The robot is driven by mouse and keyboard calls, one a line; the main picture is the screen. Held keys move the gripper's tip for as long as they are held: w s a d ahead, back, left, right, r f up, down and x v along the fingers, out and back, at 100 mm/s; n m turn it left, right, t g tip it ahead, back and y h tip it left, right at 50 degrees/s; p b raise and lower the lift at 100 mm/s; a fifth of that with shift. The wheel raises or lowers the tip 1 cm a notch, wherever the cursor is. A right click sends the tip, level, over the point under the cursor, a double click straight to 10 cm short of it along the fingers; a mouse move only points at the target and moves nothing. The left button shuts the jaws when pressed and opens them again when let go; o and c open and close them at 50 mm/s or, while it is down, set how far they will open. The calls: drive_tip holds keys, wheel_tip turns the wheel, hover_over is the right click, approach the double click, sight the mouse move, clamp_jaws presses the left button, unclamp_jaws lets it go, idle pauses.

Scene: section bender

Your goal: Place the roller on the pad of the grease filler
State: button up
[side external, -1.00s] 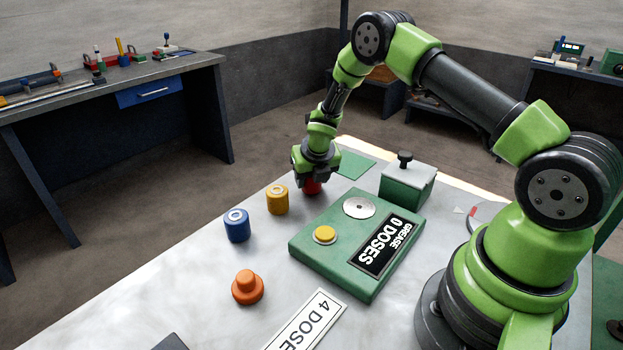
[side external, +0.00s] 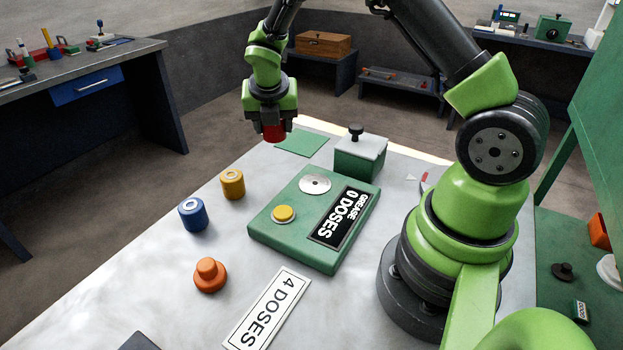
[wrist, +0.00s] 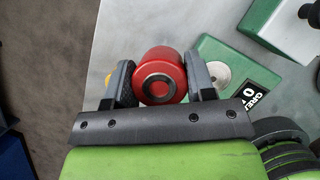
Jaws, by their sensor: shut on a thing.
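A red roller (side external: 273,131) is held between the fingers of my gripper (side external: 269,118), raised above the far end of the table. In the wrist view the red roller (wrist: 162,76) sits between the two dark fingers of my gripper (wrist: 161,84). The grease filler (side external: 300,238) is a green box with a round silver pad (side external: 315,184), a yellow button (side external: 283,214) and a display reading "GREASE 0 DOSES" (side external: 342,215). The pad is bare, to the right of and below the roller in the side view. It is partly visible in the wrist view (wrist: 218,73).
A yellow roller (side external: 232,184), a blue roller (side external: 193,214) and an orange knobbed piece (side external: 210,275) stand left of the filler. A "4 DOSES" card (side external: 267,309) lies in front. A lidded green box (side external: 360,154) stands behind the filler, near a flat green mat (side external: 302,143).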

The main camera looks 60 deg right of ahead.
drive_tip(key=s+r+m+g, duration=0.3)
drive_tip(key=s+m+g, duration=0.2)
drive_tip(key=s+m, duration=0.65)
drive_tip(key=m, duration=0.2)
hover_over(322, 181)
drive_tip(key=a, duration=0.1)
drive_tip(key=f, duration=0.5)
drive_tip(key=shift+w+a+f, duration=0.2)
drive_tip(key=shift+w+f, duration=0.05)
drive_tip(key=shift+w, duration=0.1)
drive_tip(key=shift+f, duration=2.25)
drive_tip(key=o, duration=1.1)
drive_tip(key=shift+f, duration=0.1)
